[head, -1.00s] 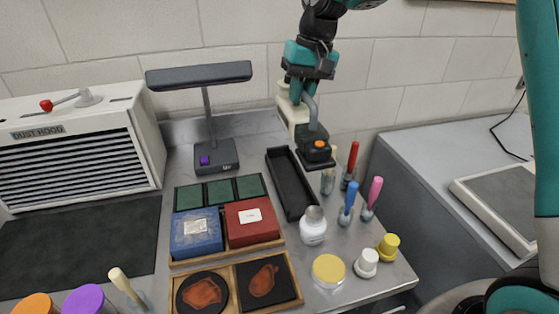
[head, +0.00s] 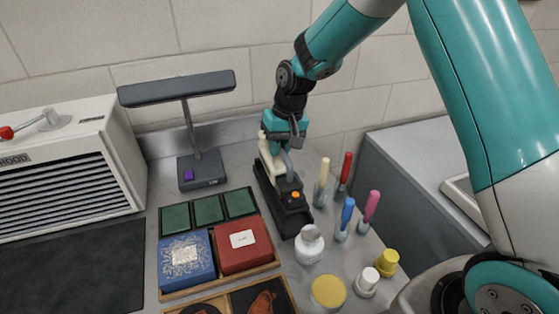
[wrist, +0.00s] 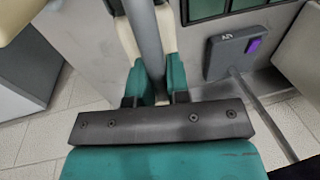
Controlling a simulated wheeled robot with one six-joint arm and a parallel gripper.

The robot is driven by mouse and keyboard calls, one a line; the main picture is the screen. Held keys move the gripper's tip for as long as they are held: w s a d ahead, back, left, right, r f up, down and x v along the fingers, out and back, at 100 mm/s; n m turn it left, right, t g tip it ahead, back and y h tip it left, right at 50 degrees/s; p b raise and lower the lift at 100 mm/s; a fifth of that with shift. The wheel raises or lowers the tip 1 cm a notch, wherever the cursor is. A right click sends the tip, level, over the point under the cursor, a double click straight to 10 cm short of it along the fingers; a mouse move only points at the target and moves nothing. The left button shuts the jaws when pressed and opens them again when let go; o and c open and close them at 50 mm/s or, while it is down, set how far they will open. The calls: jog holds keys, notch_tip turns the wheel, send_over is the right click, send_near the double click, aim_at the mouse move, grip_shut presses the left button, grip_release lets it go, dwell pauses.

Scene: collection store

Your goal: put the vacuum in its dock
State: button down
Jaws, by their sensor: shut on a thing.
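The vacuum (head: 290,186) has a cream body, a grey curved handle and a black front with an orange button. In the head view it is over the long black dock tray (head: 288,223), lined up along it and seemingly within its rim. I cannot tell whether it rests on the tray floor. My gripper (head: 287,145) is above the vacuum, shut on its grey handle. In the wrist view the teal fingers (wrist: 156,88) close around the grey handle (wrist: 147,40), with the cream body (wrist: 127,38) beyond. The dock does not show clearly there.
A dark lamp (head: 203,172) stands left of the dock. Boxes, blue (head: 186,258) and red (head: 242,246), sit in front left. A white bottle (head: 309,245) stands close to the dock's front end. Several coloured-handled tools, including a blue one (head: 347,214), stand close on its right.

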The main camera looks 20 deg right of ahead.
aim_at(281, 161)
jog(key=shift+f+p, duration=0.5)
jog(key=shift+f, duration=2.25)
jog(key=shift+f, duration=0.1)
jog(key=c, duration=1.1)
grip_release()
jog(key=r+b, duration=0.1)
jog(key=r, duration=0.2)
jog(key=d+r+b, duration=0.1)
jog(key=r, duration=0.3)
jog(key=d+r+b, duration=0.1)
jog(key=r, duration=0.3)
jog(key=shift+s+d+r, duration=0.15)
jog(key=shift+s+r, duration=0.05)
jog(key=s+a+r+n, duration=0.2)
jog(key=s, duration=0.8)
jog(key=s+a+r+n+y, duration=0.1)
jog(key=s+a+r+n, duration=0.1)
jog(key=s, duration=0.7)
jog(key=s+a+r+n+y, duration=0.1)
jog(key=s+a+r+n, duration=0.1)
jog(key=s, duration=0.8)
notch_tip(281, 161, up, 2)
jog(key=shift+s+a+r+n, duration=0.15)
jog(key=shift+s+a+n, duration=0.25)
jog(key=shift+n, duration=0.2)
